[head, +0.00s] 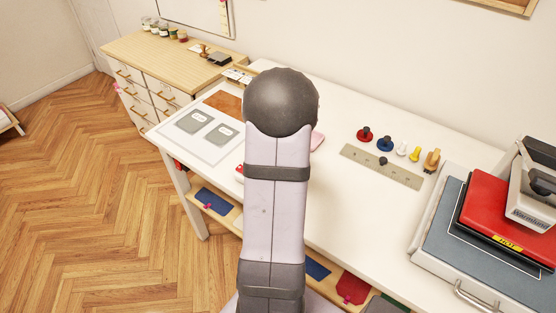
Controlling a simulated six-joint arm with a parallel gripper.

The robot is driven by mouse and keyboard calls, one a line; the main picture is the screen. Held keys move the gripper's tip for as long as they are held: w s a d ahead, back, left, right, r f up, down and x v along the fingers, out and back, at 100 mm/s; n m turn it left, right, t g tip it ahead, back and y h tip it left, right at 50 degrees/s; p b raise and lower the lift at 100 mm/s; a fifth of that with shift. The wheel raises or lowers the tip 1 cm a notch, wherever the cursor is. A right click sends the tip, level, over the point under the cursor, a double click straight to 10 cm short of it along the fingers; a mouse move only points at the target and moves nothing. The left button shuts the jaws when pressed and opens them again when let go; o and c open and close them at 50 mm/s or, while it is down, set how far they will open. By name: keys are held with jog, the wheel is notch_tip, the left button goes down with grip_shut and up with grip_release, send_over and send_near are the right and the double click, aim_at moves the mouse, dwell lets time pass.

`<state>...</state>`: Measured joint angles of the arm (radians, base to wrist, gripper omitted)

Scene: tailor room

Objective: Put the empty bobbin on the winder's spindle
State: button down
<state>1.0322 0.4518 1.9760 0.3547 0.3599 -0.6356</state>
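I cannot make out the winder, its spindle or an empty bobbin for sure. A row of small spool-like pieces stands on the white table: red (364,135), blue (385,144), white (402,148), yellow (415,154) and orange-brown (431,161). A small dark piece (383,161) sits by the edge of a flat beige strip (400,172) in front of them. My arm rises through the middle of the view and hides part of the table. My gripper does not show.
A heat press with a red plate (500,213) fills the table's right end. Grey cards (195,121) on a pale mat and a brown board (223,102) lie at the left. A wooden cabinet (150,62) bears jars.

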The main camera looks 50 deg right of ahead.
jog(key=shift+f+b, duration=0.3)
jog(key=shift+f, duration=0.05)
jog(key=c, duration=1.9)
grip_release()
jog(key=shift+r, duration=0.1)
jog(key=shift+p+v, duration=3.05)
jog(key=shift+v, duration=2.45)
